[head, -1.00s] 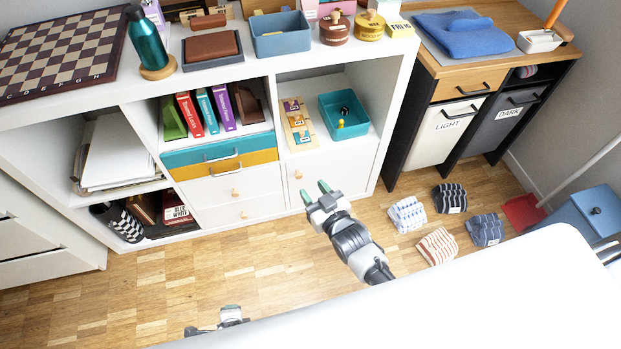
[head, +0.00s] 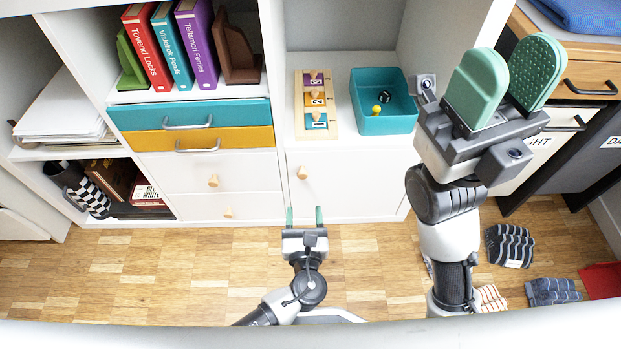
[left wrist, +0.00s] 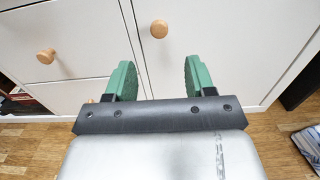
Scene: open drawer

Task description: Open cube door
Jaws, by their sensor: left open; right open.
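The cube door (head: 345,188) is a plain white panel, closed flush in the lower right cube of the shelf. Its round wooden knob (head: 302,172) sits near the door's left edge. My left gripper (head: 304,215) is open and empty, below and in front of the knob in the head view. In the left wrist view the knob (left wrist: 159,28) shows beyond and between the two green fingers (left wrist: 158,65), apart from them. My right gripper (head: 508,80) is open and empty, raised at the right of the head view.
White drawers with wooden knobs (head: 213,181) lie left of the door. Teal and yellow drawers (head: 190,115) are above them. A teal bin (head: 382,100) stands in the cube above the door. Folded cloths (head: 510,246) lie on the floor at right. Floor before the door is clear.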

